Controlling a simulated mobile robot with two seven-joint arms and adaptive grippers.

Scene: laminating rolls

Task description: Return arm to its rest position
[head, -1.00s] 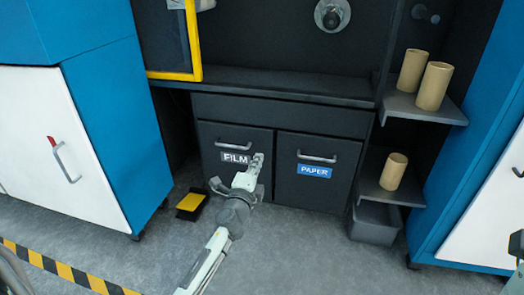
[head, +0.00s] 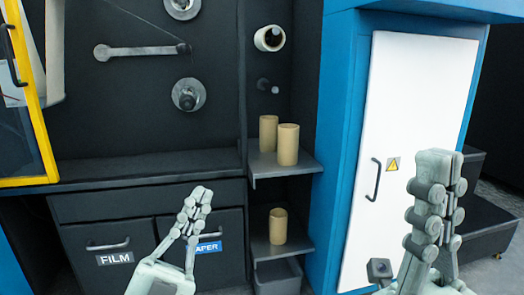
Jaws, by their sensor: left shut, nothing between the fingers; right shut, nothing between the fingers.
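My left gripper (head: 204,196) is at the lower middle of the head view. Its pale grey fingers are together and empty, pointing up. It overlaps the blue PAPER label (head: 208,248) in the picture and hides part of it; it looks well in front of the drawer. My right gripper (head: 440,158) is at the right, upright, its fingers together and empty. It stands in front of the white cabinet door (head: 412,125) and covers its lower right part.
The FILM drawer (head: 115,259) is shut. Cardboard tubes stand on the upper shelf (head: 270,169), and one tube (head: 278,226) on the lower shelf. A grey bin (head: 280,278) is below. A yellow-framed door (head: 32,110) is at the left. Dark steps (head: 490,225) are at the far right.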

